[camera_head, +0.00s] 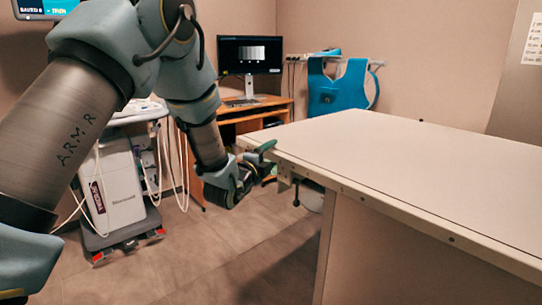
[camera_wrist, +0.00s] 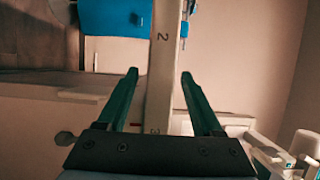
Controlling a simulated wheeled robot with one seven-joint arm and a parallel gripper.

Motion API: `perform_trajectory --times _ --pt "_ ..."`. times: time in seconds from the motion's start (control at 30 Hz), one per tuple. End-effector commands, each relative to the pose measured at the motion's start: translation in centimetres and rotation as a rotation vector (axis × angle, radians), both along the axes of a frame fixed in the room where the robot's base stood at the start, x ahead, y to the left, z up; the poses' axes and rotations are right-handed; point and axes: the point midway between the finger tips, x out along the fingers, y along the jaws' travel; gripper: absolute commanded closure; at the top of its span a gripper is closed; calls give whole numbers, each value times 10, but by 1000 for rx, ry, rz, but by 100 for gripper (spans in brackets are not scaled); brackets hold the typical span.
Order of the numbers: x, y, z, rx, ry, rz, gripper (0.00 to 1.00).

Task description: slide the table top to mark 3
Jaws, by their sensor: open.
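The pale table top (camera_head: 420,175) fills the right of the head view, with a metal edge along its near side. My gripper (camera_head: 264,162) is at the table's left corner, with one dark green finger near the top surface and the other lower. In the wrist view my gripper (camera_wrist: 158,75) is open, with a pale strip (camera_wrist: 162,65) running between its fingers. I cannot tell whether the fingers touch the strip.
A wheeled medical cart (camera_head: 118,185) stands at the left, trailing cables. Behind are a wooden desk (camera_head: 250,113) with a monitor (camera_head: 249,54) and a blue apron (camera_head: 338,86) hanging on the wall. The floor (camera_head: 215,250) left of the table is clear.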

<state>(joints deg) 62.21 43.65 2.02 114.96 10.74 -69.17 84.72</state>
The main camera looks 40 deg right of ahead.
Motion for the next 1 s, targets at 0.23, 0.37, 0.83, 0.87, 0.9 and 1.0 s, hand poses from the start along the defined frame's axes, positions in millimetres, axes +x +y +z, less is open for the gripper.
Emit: perform_trajectory --times 0.23,0.37,0.83,0.87,0.9,1.0 --pt "-8 23 -1 1 0 0 32" --pt "-17 48 -2 2 1 0 32" --pt "-36 102 0 1 0 0 32" --pt "-36 102 0 1 0 0 32" --pt "-36 102 0 1 0 0 32" --pt "-36 102 0 0 0 0 32"
